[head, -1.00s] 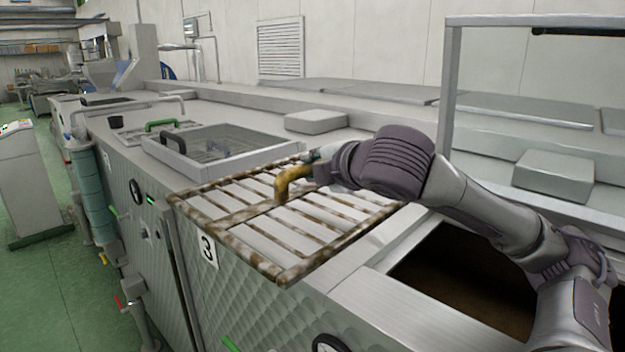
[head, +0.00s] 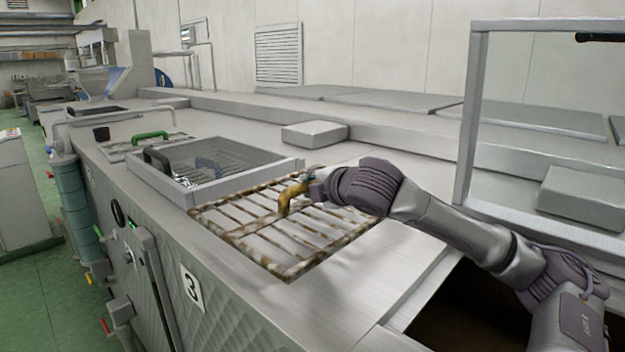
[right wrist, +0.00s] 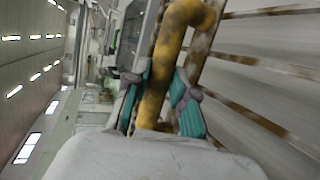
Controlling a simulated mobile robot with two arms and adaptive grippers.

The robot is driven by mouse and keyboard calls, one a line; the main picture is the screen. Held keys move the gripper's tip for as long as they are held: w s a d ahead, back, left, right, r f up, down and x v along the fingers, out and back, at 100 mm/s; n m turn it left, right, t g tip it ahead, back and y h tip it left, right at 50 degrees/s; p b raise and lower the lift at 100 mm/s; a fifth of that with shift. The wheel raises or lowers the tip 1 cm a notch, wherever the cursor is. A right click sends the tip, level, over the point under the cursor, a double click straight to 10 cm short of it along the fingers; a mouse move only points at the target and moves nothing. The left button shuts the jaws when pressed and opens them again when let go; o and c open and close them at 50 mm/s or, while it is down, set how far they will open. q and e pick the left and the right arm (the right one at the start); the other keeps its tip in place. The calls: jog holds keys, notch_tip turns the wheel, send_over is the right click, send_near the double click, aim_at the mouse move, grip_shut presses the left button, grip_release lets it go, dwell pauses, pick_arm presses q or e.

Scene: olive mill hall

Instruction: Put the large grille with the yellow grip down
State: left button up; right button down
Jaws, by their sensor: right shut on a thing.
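The large grille (head: 265,259) is a flat rack of bars with brown, dirty edges. It lies level at the steel machine top, beside the framed tray; I cannot tell whether it touches the surface along its whole length. Its yellow grip (head: 291,196) stands up from its middle. My right gripper (head: 308,183) is shut on the yellow grip. In the right wrist view the worn yellow grip (right wrist: 167,62) runs between the teal-padded fingers (right wrist: 160,103), with the grille bars (right wrist: 250,62) to the right. My left gripper is out of view.
A framed steel tray (head: 245,178) with a dark handle adjoins the grille's far side. A green-handled grille (head: 150,136) lies beyond it. A dark open hatch (head: 470,312) and an upright metal frame (head: 472,120) are at right. Bare steel top lies right of the grille.

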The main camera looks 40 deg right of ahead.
aim_at(312, 203)
jog(key=shift+w+d+f+p, duration=0.15)
jog(key=shift+w+d+f, duration=0.1)
jog(key=shift+w+d, duration=0.2)
jog(key=shift+w+d+f+p, duration=0.2)
jog(key=shift+w+d, duration=0.15)
jog(key=shift+w, duration=0.15)
jog(key=shift+s+f, duration=0.1)
jog(key=shift+f, duration=1.9)
jog(key=c, duration=1.2)
grip_release()
jog(key=shift+a+f, duration=0.1)
jog(key=shift+f, duration=0.1)
jog(key=shift+c, duration=0.2)
jog(key=shift+o, duration=1.4)
jog(key=shift+r, duration=0.1)
